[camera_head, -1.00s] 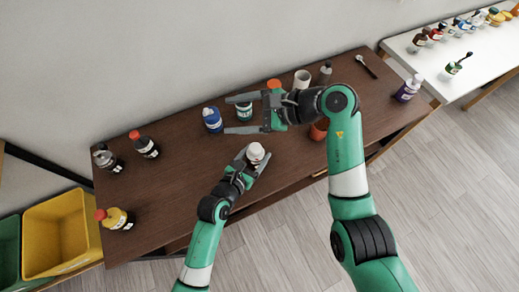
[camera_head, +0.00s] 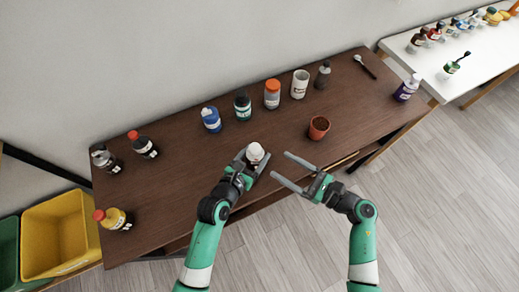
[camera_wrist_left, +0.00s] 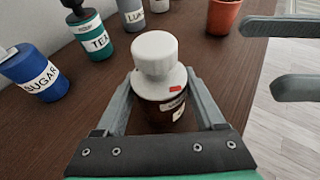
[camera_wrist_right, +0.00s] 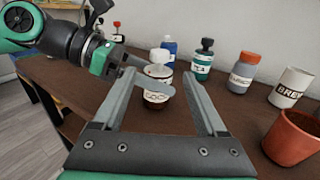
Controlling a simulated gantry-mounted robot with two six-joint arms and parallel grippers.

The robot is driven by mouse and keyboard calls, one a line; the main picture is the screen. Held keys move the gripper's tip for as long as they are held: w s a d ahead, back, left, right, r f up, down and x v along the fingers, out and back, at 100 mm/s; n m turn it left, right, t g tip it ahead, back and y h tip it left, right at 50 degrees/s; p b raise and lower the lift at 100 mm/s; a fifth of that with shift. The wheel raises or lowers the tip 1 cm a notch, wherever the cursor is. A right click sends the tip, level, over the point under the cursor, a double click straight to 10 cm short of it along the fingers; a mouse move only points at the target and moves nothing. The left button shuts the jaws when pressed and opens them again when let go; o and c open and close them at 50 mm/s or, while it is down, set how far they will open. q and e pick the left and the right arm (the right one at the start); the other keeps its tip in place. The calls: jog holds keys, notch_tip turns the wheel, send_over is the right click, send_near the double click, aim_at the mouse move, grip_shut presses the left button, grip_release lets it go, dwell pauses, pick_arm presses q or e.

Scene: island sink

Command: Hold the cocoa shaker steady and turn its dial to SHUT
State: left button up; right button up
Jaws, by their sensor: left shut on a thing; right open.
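The cocoa shaker (camera_head: 254,153) stands upright near the front edge of the brown table, with a white domed top and a dark brown labelled body. In the left wrist view the shaker (camera_wrist_left: 158,72) shows a small red mark on its white collar. My left gripper (camera_head: 252,166) is shut on the shaker's body, one finger on each side. My right gripper (camera_head: 281,167) is open and empty, just right of the shaker, its fingers pointing toward it. In the right wrist view the shaker (camera_wrist_right: 157,86) appears between and beyond the open fingers. The dial's wording is not readable.
A blue sugar bottle (camera_head: 211,119), a green tea bottle (camera_head: 243,107), an orange-capped jar (camera_head: 272,94) and a white cup (camera_head: 300,84) stand behind. A terracotta pot (camera_head: 318,128) stands to the right. More bottles stand at the left end. The table between is clear.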

aim_at(259, 150)
jog(key=x, duration=0.9)
jog(key=shift+a, duration=0.1)
grip_shut()
